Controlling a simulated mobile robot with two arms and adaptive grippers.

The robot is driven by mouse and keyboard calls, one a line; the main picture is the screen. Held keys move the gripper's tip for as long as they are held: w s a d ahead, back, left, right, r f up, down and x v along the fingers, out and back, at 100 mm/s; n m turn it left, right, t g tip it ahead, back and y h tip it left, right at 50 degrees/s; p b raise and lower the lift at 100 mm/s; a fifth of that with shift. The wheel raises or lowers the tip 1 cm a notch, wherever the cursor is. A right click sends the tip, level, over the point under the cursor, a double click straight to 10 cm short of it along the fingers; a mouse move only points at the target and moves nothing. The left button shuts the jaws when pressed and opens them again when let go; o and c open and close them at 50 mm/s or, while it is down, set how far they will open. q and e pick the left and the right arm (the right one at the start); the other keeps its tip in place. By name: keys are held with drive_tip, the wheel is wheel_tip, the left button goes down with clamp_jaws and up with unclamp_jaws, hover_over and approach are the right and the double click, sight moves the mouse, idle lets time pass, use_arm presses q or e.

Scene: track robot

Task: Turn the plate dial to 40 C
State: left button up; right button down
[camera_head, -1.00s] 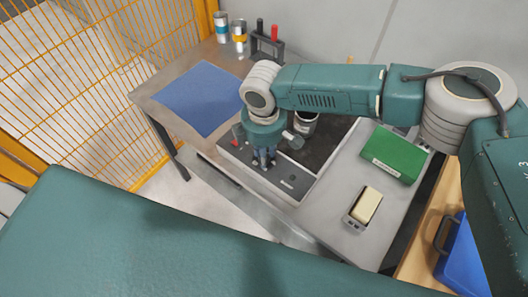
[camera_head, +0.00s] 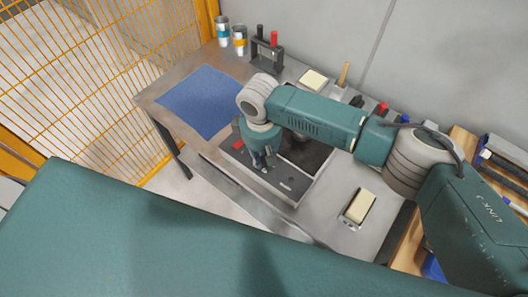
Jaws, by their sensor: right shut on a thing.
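The hot plate (camera_head: 308,152) has a dark top and a grey front panel (camera_head: 287,184) and stands on the steel bench. My right gripper (camera_head: 260,164) points down at the left part of that panel. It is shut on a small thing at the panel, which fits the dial. The fingers hide the dial, so I cannot read its mark or setting. A small red part (camera_head: 238,144) shows on the panel just left of the gripper. My left gripper is not in view.
A blue mat (camera_head: 200,100) lies left on the bench (camera_head: 150,98). Two cans (camera_head: 239,40) and a rack with red and black handles (camera_head: 268,50) stand behind. A cream block in a holder (camera_head: 358,207) sits to the right. My right arm crosses above the bench.

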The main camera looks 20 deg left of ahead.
drive_tip(key=m+p, duration=0.2)
drive_tip(key=m, duration=0.2)
drive_tip(key=shift+a+r+p, duration=0.1)
drive_tip(key=shift+r+p, duration=0.05)
drive_tip(key=shift+p, duration=0.15)
drive_tip(key=shift+m+p, duration=0.45)
drive_tip(key=shift+m, duration=0.35)
drive_tip(key=shift+w, duration=0.1)
drive_tip(key=c, duration=1.5)
unclamp_jaws()
drive_tip(key=shift+o, duration=0.2)
wheel_tip(320, 180, up, 12)
drive_tip(key=shift+s+a, duration=0.2)
drive_tip(key=shift+a, duration=0.1)
